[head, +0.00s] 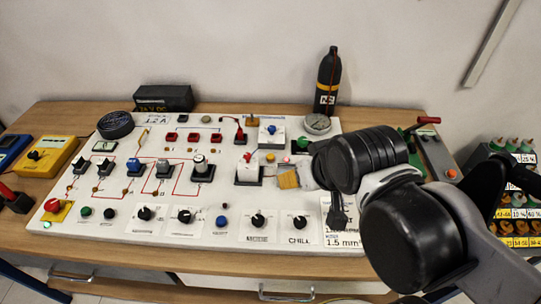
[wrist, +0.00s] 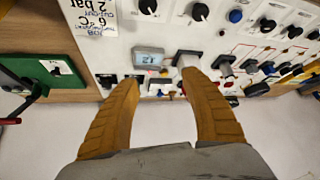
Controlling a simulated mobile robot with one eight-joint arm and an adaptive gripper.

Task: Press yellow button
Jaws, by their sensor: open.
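A small display box (wrist: 148,58) and several small coloured parts show between and beyond the fingertips. Contact with the panel cannot be told.
A red mushroom button on a yellow plate (head: 57,210) is at the panel's front left. Several black knobs (head: 257,220) line the front. A dark bottle (head: 328,82) and round gauge (head: 317,124) stand behind. A green device with a red handle (wrist: 55,72) lies beside the panel.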

